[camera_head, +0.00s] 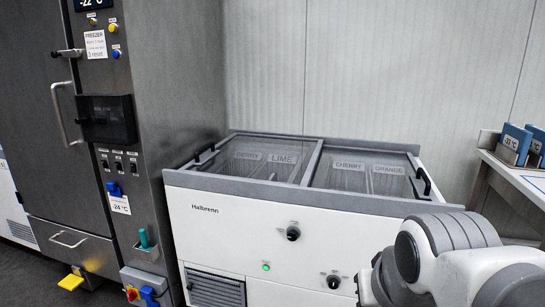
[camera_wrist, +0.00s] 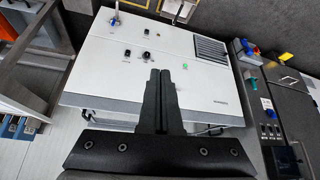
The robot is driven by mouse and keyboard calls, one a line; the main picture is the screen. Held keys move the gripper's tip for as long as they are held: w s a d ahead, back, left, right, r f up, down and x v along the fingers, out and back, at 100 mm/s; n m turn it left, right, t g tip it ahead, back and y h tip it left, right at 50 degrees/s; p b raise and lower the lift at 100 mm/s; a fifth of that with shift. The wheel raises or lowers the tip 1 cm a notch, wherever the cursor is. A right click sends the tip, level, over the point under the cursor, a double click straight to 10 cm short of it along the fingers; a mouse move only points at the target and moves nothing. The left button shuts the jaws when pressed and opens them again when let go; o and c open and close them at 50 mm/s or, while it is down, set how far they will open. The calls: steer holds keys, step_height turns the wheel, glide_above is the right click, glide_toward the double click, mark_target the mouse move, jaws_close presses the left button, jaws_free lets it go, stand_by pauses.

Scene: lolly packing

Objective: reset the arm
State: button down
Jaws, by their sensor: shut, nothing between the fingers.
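My gripper (camera_wrist: 160,76) shows in the wrist view with its two black fingers together and nothing between them. Behind the fingers in that view is the white front of the chest freezer (camera_wrist: 110,70). In the head view my white and grey arm is at the lower right, in front of the right end of the chest freezer (camera_head: 230,225); the gripper itself is not visible there. The chest freezer's glass lids look closed, over sections labelled LIME, CHERRY and ORANGE and one hard-to-read label.
A tall grey freezer cabinet (camera_head: 185,80) with a handle and switches stands left of the chest freezer. A side table (camera_head: 520,178) with blue cards (camera_head: 515,140) is at the right. A pale panelled wall (camera_head: 370,60) closes the back.

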steer(key=s+a, duration=0.1)
steer(key=s, duration=0.3)
step_height(320, 180, up, 18)
steer(key=p, duration=1.8)
steer(key=shift+f+n+g+p, duration=0.15)
steer(key=shift+n+g+p, duration=0.15)
steer(key=shift+n, duration=0.1)
steer(key=shift+d, duration=0.15)
